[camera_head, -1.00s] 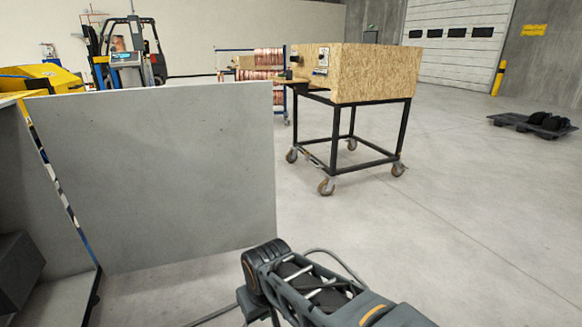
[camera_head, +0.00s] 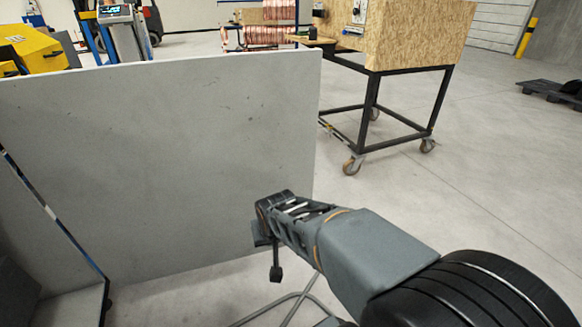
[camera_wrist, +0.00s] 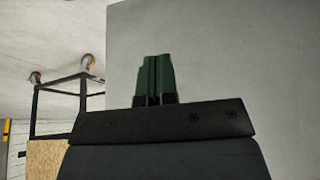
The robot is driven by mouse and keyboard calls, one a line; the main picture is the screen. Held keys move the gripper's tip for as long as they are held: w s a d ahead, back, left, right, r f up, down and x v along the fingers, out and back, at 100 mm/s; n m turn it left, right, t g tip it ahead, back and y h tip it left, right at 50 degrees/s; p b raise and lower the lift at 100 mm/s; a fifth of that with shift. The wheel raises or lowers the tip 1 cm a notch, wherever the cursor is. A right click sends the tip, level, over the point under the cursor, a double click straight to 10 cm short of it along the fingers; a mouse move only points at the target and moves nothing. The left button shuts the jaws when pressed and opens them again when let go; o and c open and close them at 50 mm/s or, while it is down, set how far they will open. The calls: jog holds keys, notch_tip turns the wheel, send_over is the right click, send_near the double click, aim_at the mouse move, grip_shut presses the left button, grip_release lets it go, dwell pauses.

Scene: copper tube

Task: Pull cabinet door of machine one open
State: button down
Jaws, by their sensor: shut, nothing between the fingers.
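The cabinet door (camera_head: 170,160) is a large flat grey panel, swung wide open from the cabinet. The cabinet (camera_head: 25,215) is at the left edge of the head view, with its dark lower inside partly showing. In the wrist view the door (camera_wrist: 240,60) fills the right side as a plain grey surface. My gripper (camera_wrist: 153,62) shows its green fingers closed together, empty, in front of the door. I cannot tell whether they touch it. In the head view my arm reaches to the door's lower right part, and the fingers cannot be made out.
A wooden box on a wheeled black frame (camera_head: 385,105) stands beyond the door to the right. A yellow machine (camera_head: 35,50) and a blue stand are behind the door. A dark pallet (camera_head: 555,92) lies far right. The floor between the cart and my arm is clear.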

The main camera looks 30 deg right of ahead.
jog(key=w+d+m+t+h+p, duration=0.1)
jog(key=w+d+m+t+p, duration=0.2)
jog(key=w+d, duration=0.35)
jog(key=m+t+h+p, duration=0.2)
jog(key=m+t+p, duration=0.75)
jog(key=m, duration=0.55)
send_near(296, 171)
jog(key=b+x, duration=0.1)
jog(key=x, duration=0.6)
jog(key=shift+w+d, duration=0.15)
jog(key=shift+w, duration=0.05)
jog(key=shift+w+b, duration=0.1)
jog(key=shift+b, duration=0.25)
